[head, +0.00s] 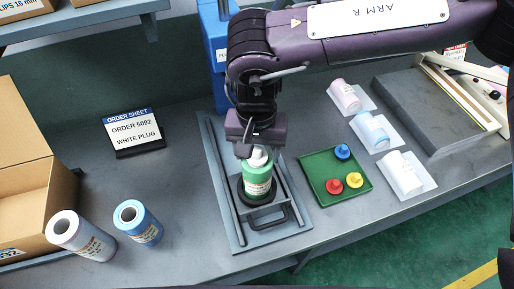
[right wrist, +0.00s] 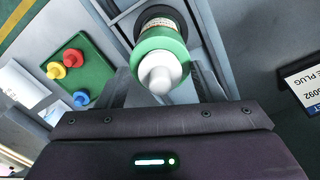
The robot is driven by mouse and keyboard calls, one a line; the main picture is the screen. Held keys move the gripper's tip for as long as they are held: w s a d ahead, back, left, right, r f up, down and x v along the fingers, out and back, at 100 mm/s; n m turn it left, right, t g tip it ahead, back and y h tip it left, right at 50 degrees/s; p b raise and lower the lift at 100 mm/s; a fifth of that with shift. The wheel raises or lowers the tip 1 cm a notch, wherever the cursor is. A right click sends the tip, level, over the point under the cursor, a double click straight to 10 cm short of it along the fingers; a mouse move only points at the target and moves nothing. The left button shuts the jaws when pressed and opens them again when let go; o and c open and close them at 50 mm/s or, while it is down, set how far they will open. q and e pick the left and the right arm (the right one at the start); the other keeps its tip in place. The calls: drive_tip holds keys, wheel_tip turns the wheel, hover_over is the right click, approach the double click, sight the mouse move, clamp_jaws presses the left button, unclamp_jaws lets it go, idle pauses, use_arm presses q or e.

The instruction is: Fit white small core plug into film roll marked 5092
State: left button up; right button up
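The white plug (head: 257,157) sits at the top end of the green film roll (head: 257,179), which stands upright. In the right wrist view the plug's knob (right wrist: 160,78) points at the camera, with the green roll (right wrist: 161,44) behind it. How deep the plug sits is hidden. The roll's label is too small to read. My right gripper (head: 258,150) is right above the roll, with its fingers apart on either side of the plug and not visibly touching it. My left gripper is not in view.
The roll stands in a dark ring on a grey fixture (head: 226,205). A green tray (head: 316,183) holds blue, red and yellow plugs. Wrapped rolls lie on white sheets at right. White (head: 83,236) and blue (head: 138,223) rolls stand at left. An order sheet (head: 132,132) reads 5092, white plug.

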drive_tip(key=shift+o, duration=0.4)
drive_tip(key=shift+r, duration=0.1)
drive_tip(key=shift+w+r, duration=0.1)
drive_tip(key=shift+r, duration=0.2)
wheel_tip(320, 180, up, 7)
drive_tip(key=shift+b, duration=0.6)
